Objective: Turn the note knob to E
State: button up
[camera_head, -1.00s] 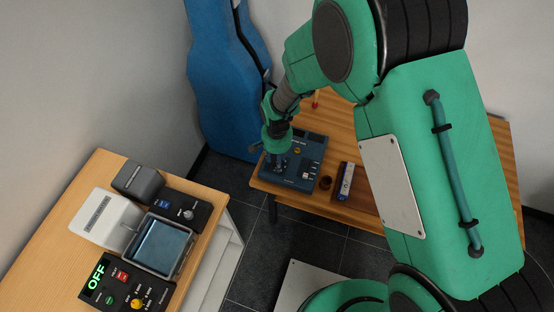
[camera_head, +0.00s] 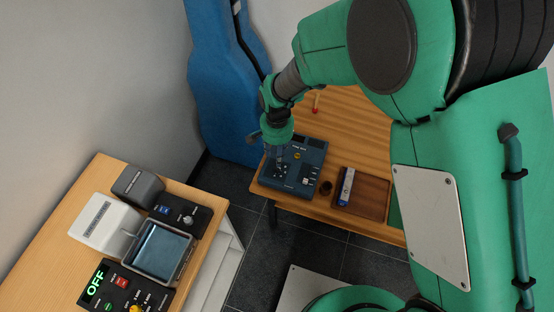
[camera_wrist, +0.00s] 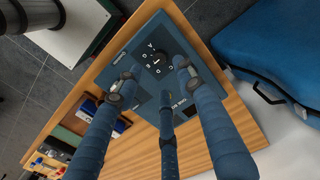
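The blue-grey note box (camera_head: 310,158) lies on the far wooden table. Its dark round note knob (camera_wrist: 157,65) shows in the wrist view, with a white mark on it and white letters around it. The letters are small, so I cannot tell surely which one the mark faces. My gripper (camera_wrist: 158,76) has its fingers spread, with the knob between and just beyond the tips. Contact with the knob is not clear. In the head view my gripper (camera_head: 279,158) points down over the left part of the box, hiding the knob.
A small dark round pot (camera_head: 326,187), a blue-and-white box (camera_head: 346,186) and a brown tray (camera_head: 371,195) stand right of the note box. A blue instrument case (camera_head: 225,90) stands behind. The near-left table (camera_head: 62,225) carries several devices, one reading OFF.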

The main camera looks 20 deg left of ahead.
jog(key=shift+r, duration=1.85)
jog(key=d+r+t+y+b, duration=0.1)
jog(key=d+r+t, duration=0.1)
jog(key=d+r, duration=1.95)
jog(key=s+d+r+t, duration=0.1)
jog(key=s+d+r, duration=0.3)
jog(key=s+d, duration=0.4)
jog(key=s+d+r+t+h+b, duration=0.1)
jog(key=s+d+r+t, duration=0.1)
jog(key=s+d+r, duration=0.3)
jog(key=s+d, duration=0.3)
jog(key=d, duration=0.2)
jog(key=shift+s+r+t, duration=0.2)
jog(key=shift+t, duration=0.1)
